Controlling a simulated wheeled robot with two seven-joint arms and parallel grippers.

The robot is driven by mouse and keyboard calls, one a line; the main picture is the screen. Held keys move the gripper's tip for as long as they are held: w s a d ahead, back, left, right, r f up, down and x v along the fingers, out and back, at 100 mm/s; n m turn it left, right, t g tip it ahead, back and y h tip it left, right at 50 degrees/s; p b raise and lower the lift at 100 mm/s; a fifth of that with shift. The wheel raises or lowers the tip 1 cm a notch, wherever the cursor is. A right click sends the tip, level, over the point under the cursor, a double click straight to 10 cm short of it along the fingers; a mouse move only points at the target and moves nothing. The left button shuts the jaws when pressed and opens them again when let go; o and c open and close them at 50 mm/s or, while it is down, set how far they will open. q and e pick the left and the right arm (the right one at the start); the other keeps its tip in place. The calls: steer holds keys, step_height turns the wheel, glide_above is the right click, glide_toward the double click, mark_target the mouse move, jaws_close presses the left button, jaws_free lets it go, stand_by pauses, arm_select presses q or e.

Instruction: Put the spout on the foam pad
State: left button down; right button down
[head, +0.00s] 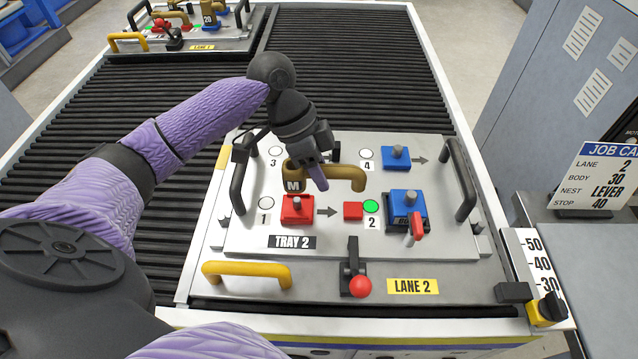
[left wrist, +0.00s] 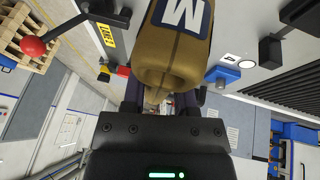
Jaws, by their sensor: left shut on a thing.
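The spout (head: 345,174) is a brown-gold bent pipe with a thick body marked M. In the head view it is over the middle of Tray 2 (head: 345,245), between the spots marked 3 and 4. My left gripper (head: 318,172) is shut on it from above. In the left wrist view the spout (left wrist: 172,65) fills the upper middle, between my left gripper's fingers (left wrist: 165,105). I cannot tell whether the spout touches the tray. I cannot make out a foam pad in either view. My right gripper is not in view.
Tray 2 carries a red block with a peg (head: 297,210), a small red block (head: 353,211), a blue block (head: 396,158) and a blue valve with a red lever (head: 407,207). Black handles (head: 459,180) stand at both sides. A red-knobbed lever (head: 360,286) is in front. Black rollers (head: 345,70) lie behind.

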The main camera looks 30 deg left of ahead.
mark_target(327, 169)
arm_select(q)
steer(key=shift+r, duration=1.85)
